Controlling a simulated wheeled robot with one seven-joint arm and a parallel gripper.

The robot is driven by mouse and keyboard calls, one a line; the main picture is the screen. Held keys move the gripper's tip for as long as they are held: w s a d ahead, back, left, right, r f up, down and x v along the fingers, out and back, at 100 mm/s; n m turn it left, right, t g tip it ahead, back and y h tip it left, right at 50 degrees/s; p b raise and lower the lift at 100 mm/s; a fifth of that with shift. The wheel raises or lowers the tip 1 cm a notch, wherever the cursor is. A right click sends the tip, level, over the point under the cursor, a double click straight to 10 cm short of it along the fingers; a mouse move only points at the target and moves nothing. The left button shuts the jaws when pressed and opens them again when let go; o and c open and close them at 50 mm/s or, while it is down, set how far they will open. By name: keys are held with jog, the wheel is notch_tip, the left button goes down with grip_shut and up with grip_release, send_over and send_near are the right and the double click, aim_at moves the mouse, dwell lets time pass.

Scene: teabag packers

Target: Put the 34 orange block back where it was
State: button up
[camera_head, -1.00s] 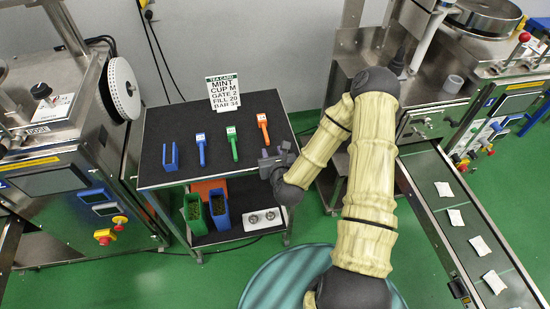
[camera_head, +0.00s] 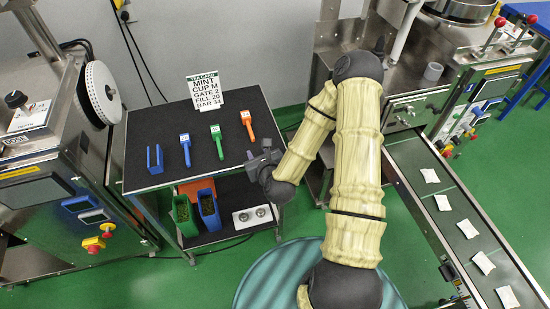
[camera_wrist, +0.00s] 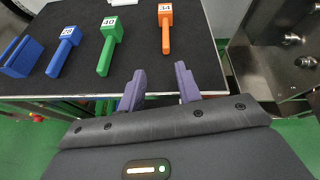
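The orange block (camera_head: 248,130), labelled 34 in the wrist view (camera_wrist: 166,38), lies on the dark top of the cart (camera_head: 215,180), at the right end of a row. It has a wide labelled head and a narrow handle pointing toward me. My gripper (camera_head: 262,158) is at the cart's front right edge, a little nearer to me than the block. In the wrist view its two purple fingers (camera_wrist: 160,75) are apart with nothing between them. The block lies beyond the fingertips, untouched.
A green block (camera_head: 217,142), a blue block (camera_head: 186,150) and a blue open holder (camera_head: 155,159) stand left of the orange block. A tea card (camera_head: 206,92) reading BAR 34 stands behind. Machines flank the cart; bins (camera_head: 208,208) sit on its lower shelf.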

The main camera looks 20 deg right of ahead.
jog(key=s+d+r+n+g, duration=0.1)
jog(key=s+r+n+g, duration=0.4)
jog(key=n, duration=1.2)
jog(key=s+d+r+n+g, duration=0.2)
jog(key=s+r+n+g, duration=0.3)
jog(key=s+r+n, duration=0.4)
jog(key=s+n, duration=0.2)
jog(key=n, duration=0.5)
jog(key=shift+s+d+r+n+h, duration=0.15)
jog(key=shift+s+r+n+h, duration=0.15)
jog(key=shift+n, duration=0.1)
